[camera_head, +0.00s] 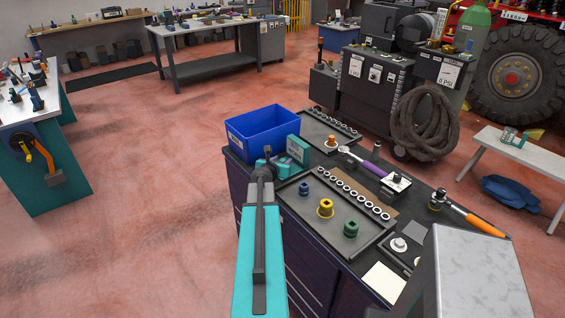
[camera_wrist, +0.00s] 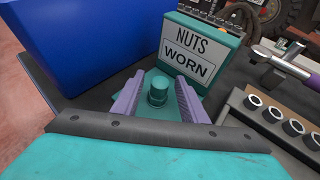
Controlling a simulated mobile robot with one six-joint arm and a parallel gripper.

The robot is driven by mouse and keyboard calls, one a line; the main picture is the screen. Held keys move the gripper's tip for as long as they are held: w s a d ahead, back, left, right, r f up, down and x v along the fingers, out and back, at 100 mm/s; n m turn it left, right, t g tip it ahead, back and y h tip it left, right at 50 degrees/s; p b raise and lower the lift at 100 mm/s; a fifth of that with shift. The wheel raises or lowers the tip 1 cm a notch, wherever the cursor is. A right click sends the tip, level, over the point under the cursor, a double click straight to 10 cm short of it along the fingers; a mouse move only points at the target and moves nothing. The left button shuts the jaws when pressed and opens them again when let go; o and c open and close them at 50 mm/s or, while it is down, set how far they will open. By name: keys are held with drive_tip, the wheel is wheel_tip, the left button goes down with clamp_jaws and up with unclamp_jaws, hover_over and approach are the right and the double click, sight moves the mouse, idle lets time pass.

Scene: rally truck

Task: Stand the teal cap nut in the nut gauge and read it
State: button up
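The teal nut gauge (camera_wrist: 205,25) stands upright at the top of the wrist view, with a plate reading "NUTS" above "WORN". Its teal base (camera_wrist: 160,72) extends toward me. The teal cap nut (camera_wrist: 157,94) stands upright on that base in front of the sign. My gripper (camera_wrist: 158,86) is open, its two purple fingers on either side of the nut with visible gaps. In the head view, the gauge (camera_head: 297,149) is at the bench's far left corner, beside my gripper (camera_head: 266,164). My gripper hides the nut there.
A blue bin (camera_head: 262,132) stands close behind and left of the gauge. To the right, a dark tray (camera_head: 330,240) holds blue, yellow and green sockets and a row of metal ones. A purple-handled ratchet (camera_head: 362,161) and orange-handled tool (camera_head: 478,222) lie farther right.

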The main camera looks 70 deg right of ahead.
drive_tip(key=shift+b+v, duration=0.85)
drive_tip(key=shift+v, duration=4.5)
drive_tip(key=shift+w, duration=0.1)
